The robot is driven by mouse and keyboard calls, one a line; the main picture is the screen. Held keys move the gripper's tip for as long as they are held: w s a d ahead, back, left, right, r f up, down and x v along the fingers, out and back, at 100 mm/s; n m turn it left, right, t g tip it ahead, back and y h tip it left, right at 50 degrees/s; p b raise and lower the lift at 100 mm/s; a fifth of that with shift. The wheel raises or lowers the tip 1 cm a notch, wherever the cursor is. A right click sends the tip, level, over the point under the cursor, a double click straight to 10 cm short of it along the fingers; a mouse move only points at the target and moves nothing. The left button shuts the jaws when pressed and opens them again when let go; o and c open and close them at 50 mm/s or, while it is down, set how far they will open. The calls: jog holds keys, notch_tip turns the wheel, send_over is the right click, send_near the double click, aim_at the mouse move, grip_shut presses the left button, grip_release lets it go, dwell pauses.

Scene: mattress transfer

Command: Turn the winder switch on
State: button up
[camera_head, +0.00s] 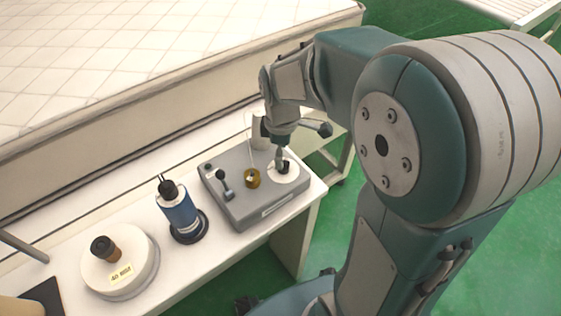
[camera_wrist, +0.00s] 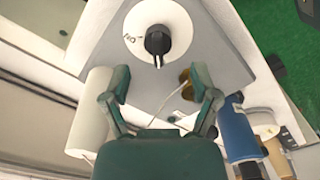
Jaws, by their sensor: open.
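The grey winder box (camera_head: 235,200) sits on the white bench. On its right end is a round white dial plate (camera_head: 293,177) with a black knob. In the wrist view the black knob (camera_wrist: 157,41) sits mid-dial, its pointer towards the bottom of the picture; a small label (camera_wrist: 131,39) lies left of it, too small to read surely. My gripper (camera_wrist: 160,82) is open and empty, its fingers apart, with the knob ahead of the gap between them. In the head view my gripper (camera_head: 283,155) is right above the dial and partly hides the knob.
A lever (camera_head: 224,185) and a brass spool (camera_head: 253,178) with thread stand on the box beside the dial. A white roll (camera_head: 261,130) stands behind. Left are a blue cylindrical tool (camera_head: 180,213) and a round white base (camera_head: 120,275). A mattress (camera_head: 130,65) lies behind the bench.

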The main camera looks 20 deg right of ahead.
aim_at(287, 161)
jog(key=f, duration=0.2)
jog(key=d+f, duration=0.1)
jog(key=shift+d+f, duration=0.2)
jog(key=shift+f, duration=0.2)
jog(key=shift+a+f, duration=0.1)
jog(key=shift+f, duration=0.1)
jog(key=shift+a, duration=0.65)
jog(key=shift+d, duration=0.3)
grip_shut()
